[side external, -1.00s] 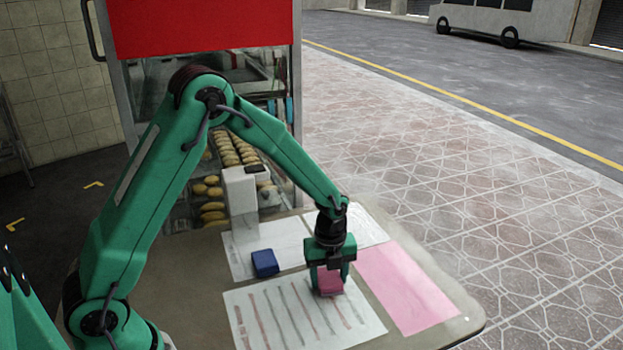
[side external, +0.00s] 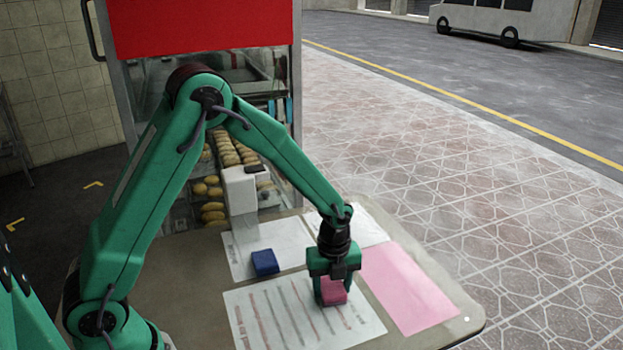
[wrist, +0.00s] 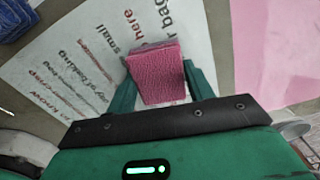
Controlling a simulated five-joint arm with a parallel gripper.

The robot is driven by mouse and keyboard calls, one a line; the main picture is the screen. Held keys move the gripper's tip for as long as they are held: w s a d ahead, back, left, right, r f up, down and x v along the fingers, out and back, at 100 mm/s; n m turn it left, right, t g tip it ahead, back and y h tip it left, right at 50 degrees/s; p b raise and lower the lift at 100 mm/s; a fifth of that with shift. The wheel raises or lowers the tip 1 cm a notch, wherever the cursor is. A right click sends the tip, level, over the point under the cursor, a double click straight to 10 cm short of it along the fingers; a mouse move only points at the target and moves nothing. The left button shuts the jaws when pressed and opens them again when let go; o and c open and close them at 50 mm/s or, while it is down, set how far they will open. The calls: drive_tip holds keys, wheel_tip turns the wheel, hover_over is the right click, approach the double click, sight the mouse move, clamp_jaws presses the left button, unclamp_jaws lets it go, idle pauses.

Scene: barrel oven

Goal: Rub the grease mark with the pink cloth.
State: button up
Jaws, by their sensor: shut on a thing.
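The pink cloth (side external: 333,291) is a small folded block with a woven surface. My gripper (side external: 333,288) is shut on it, one finger at each side, and points down over the right part of a white printed sheet (side external: 245,318). In the wrist view the cloth (wrist: 158,77) sits between the green fingers of my gripper (wrist: 160,85), with printed words on the sheet around it. I cannot tell whether the cloth touches the sheet. I cannot make out a grease mark; the cloth and fingers hide part of the sheet.
A blue folded block (side external: 265,262) lies left of my gripper on another white sheet (side external: 290,239). A pink sheet (side external: 408,290) lies to the right, near the table's edge (side external: 470,320). A white upright box (side external: 241,205) stands behind, before the glass case with bread.

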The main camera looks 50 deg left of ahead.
drive_tip(key=shift+w+a, duration=0.4)
drive_tip(key=shift+a, duration=0.85)
drive_tip(key=shift+w+a, duration=0.4)
drive_tip(key=shift+a, duration=0.8)
drive_tip(key=shift+w+a, duration=0.4)
drive_tip(key=shift+a, duration=0.85)
drive_tip(key=shift+s+d, duration=0.55)
drive_tip(key=shift+d, duration=1.1)
drive_tip(key=shift+s+d, duration=0.55)
drive_tip(key=shift+d, duration=1.1)
drive_tip(key=shift+s+d, duration=0.55)
drive_tip(key=shift+d, duration=1.1)
drive_tip(key=shift+d+r, duration=0.1)
drive_tip(key=shift+d, duration=0.05)
drive_tip(key=shift+r, duration=4)
